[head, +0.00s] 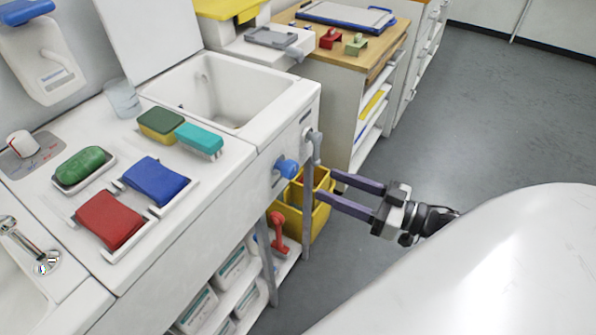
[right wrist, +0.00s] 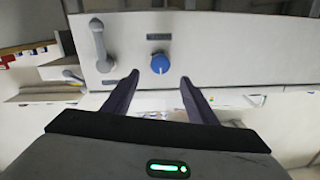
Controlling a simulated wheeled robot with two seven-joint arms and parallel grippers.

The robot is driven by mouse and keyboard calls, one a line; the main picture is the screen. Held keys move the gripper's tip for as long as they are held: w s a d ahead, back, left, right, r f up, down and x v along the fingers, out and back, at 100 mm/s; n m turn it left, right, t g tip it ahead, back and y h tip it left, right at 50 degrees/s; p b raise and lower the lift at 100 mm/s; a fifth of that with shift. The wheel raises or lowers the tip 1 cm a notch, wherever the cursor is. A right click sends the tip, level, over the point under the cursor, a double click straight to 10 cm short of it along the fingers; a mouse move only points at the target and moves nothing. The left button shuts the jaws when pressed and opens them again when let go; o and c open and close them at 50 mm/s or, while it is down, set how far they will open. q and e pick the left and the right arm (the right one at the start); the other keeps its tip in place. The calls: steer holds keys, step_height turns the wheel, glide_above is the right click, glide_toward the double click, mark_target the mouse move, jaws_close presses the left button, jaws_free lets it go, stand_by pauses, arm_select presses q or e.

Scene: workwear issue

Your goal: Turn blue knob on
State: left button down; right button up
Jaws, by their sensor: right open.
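The blue knob (head: 287,167) sits on the front panel of the white sink counter, below the counter's edge. In the right wrist view the blue knob (right wrist: 160,63) shows face on, with a pale pointer mark and a dark label above it. My right gripper (head: 326,184) is open and empty, to the right of the knob in the head view, fingers pointing at the counter front. In the right wrist view the fingertips of my right gripper (right wrist: 160,77) stand either side of and just below the knob, seemingly short of it. My left gripper is out of view.
A grey lever handle (head: 314,147) is beside the knob on the same panel. A yellow bin (head: 290,215) stands under the counter. The sink basin (head: 222,92), sponges and a green soap (head: 84,166) are on top. Open grey floor (head: 480,110) lies right.

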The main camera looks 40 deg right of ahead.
mark_target(295, 172)
steer(key=b+x, duration=0.1)
steer(key=x, duration=0.8)
steer(key=shift+w+a+f, duration=0.1)
steer(key=shift+w+a, duration=0.1)
steer(key=shift+w, duration=0.05)
steer(key=shift+c, duration=0.2)
steer(key=c, duration=1)
